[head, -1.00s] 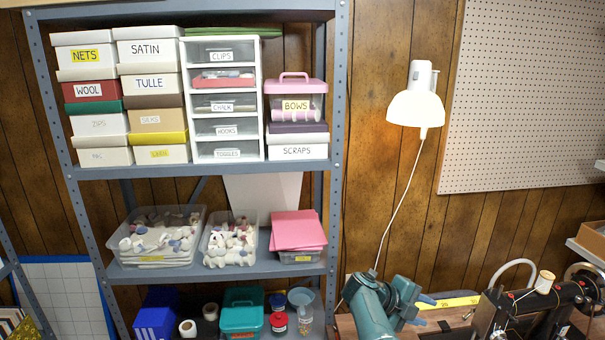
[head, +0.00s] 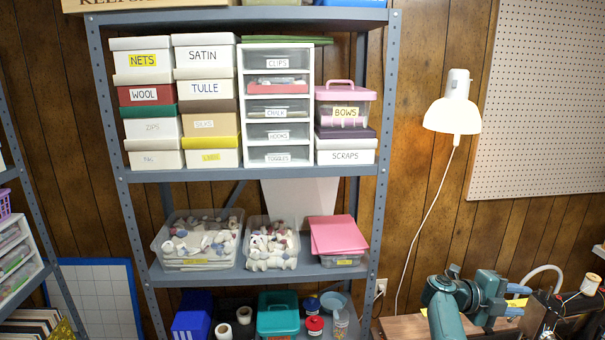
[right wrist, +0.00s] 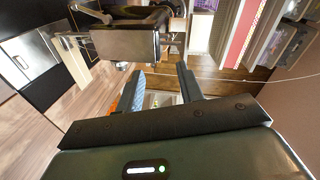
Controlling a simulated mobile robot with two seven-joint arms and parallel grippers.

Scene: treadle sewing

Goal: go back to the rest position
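My right gripper (head: 517,298) is at the lower right of the head view, on the end of my teal arm, just left of the black sewing machine (head: 575,312) and in front of the wood-panelled wall. In the right wrist view its two fingers (right wrist: 162,84) stand apart with nothing held between them. My left gripper is in neither view.
A grey metal shelf (head: 130,178) with labelled boxes and bins fills the middle. A white lamp (head: 453,115) and pegboard (head: 540,110) are at the right. A wooden tabletop (head: 405,328) lies under my right arm. Another shelf (head: 35,190) stands at the left edge.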

